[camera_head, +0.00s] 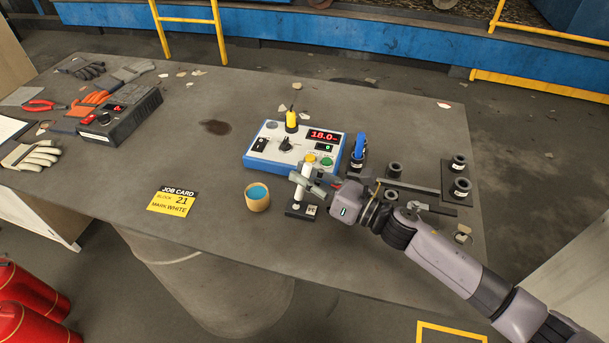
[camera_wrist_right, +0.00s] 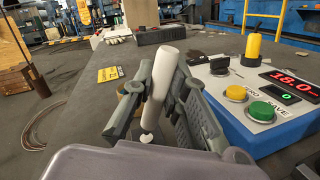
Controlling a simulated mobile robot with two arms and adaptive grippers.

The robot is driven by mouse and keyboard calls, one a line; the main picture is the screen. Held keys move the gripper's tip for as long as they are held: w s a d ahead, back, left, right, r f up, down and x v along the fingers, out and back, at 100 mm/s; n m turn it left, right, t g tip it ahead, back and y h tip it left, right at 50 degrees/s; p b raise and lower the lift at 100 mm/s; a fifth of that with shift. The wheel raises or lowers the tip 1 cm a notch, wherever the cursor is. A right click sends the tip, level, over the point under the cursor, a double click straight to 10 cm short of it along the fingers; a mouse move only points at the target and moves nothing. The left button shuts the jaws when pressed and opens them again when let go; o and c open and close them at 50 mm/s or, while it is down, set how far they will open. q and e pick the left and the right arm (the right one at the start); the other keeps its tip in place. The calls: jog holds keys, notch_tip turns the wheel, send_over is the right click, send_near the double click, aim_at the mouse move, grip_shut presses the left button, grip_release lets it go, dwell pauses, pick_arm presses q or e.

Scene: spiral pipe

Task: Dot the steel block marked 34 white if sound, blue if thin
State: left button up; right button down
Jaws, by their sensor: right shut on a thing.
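My right gripper (camera_head: 313,184) is shut on a white marker (camera_head: 301,179); the marker shows slightly tilted between the fingers in the right wrist view (camera_wrist_right: 162,75), its small white tip pointing down. Below it in the head view is a small dark block (camera_head: 296,210) with a pale label, whose number I cannot read clearly. I cannot tell whether the tip touches the block. A blue marker (camera_head: 359,146) stands in a dark holder right of the gauge box (camera_head: 262,163). The gauge display (camera_head: 323,136) reads 18.0. My left gripper is not in view.
A yellow probe (camera_head: 291,121) stands on the gauge. A cup with blue inside (camera_head: 250,205) is left of the block. The job card (camera_head: 173,201) reads block 21, mark white. Dark cylinders (camera_head: 393,170) stand at the right. The table's middle left is clear.

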jog(key=shift+r+p, duration=2.2)
jog(key=shift+r, duration=1.1)
